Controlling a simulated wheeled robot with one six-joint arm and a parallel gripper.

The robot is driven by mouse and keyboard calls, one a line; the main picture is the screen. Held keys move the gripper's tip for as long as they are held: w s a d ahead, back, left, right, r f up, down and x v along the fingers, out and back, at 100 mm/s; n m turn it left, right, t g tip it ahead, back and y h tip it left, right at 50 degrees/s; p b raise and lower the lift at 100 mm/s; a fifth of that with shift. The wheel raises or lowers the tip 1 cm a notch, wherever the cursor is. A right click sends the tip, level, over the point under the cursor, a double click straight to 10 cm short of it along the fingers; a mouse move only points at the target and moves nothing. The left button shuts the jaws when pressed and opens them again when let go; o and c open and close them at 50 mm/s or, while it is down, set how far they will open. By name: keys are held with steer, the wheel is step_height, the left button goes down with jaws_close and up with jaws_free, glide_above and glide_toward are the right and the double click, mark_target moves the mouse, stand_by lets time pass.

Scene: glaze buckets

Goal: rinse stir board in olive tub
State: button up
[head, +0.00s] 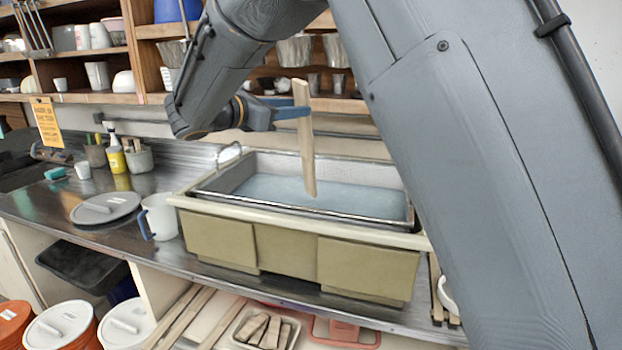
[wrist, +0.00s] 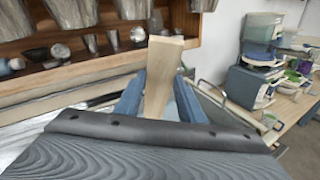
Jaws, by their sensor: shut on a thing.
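The stir board (head: 306,150) is a long pale wooden slat. It hangs nearly upright, slightly tilted, over the olive tub (head: 285,252). The tub is a wide olive box with a cream rim and a metal basin of bluish water inside. The board's lower end appears at or just above the water; I cannot tell if it touches. My gripper (head: 292,112) has blue fingers shut on the board's upper part. In the wrist view the board's top (wrist: 163,75) stands between the two blue fingers (wrist: 160,98).
A white pitcher (head: 159,216) and a grey lid (head: 105,208) stand left of the tub on the metal counter. A yellow bottle (head: 116,158) is farther back. Shelves of cups and pots (head: 98,75) line the back wall. Lidded buckets (head: 62,325) sit below the counter.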

mark_target(297, 82)
steer(key=shift+s+a+r+p, duration=0.15)
steer(key=shift+s+r, duration=0.25)
steer(key=shift+r, duration=0.55)
steer(key=shift+s+a+r+p, duration=0.1)
steer(key=shift+s+r, duration=0.3)
steer(key=shift+r, duration=0.55)
steer(key=shift+s+a+r+p, duration=0.15)
steer(key=shift+s+r, duration=0.25)
steer(key=shift+r, duration=0.55)
steer(key=shift+d, duration=0.1)
steer(key=shift+r, duration=0.15)
steer(key=shift+r, duration=2.4)
